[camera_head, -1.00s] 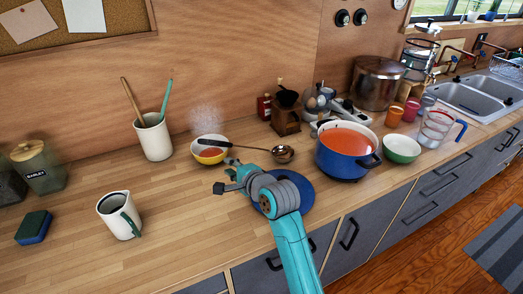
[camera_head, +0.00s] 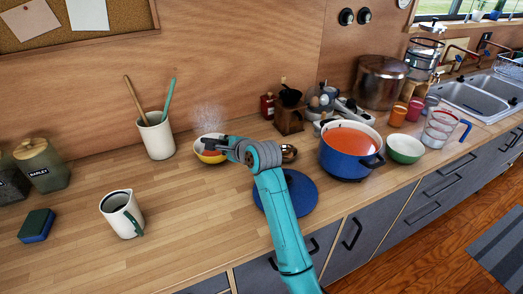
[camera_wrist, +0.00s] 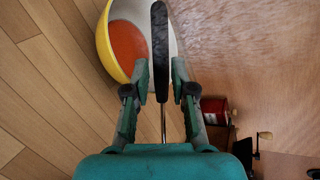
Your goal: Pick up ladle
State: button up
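The ladle has a dark handle (camera_wrist: 160,45) and a metal scoop (camera_head: 289,153). In the head view my arm hides most of the handle, and the scoop shows just right of my wrist. A yellow bowl (camera_head: 203,157) with red contents stands at the handle end; the bowl also shows in the wrist view (camera_wrist: 103,45). My gripper (camera_head: 222,146) is over the bowl's right side. In the wrist view my gripper (camera_wrist: 160,76) is open, with one finger on each side of the handle and narrow gaps between. Whether the fingers are low enough to enclose it I cannot tell.
A utensil crock (camera_head: 157,140) stands left of the bowl. A coffee grinder (camera_head: 289,115) is behind.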

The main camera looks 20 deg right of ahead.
aim_at(221, 142)
jog(key=x, duration=0.4)
jog(key=shift+w+d+f, duration=0.15)
jog(key=shift+w, duration=0.05)
grip_shut()
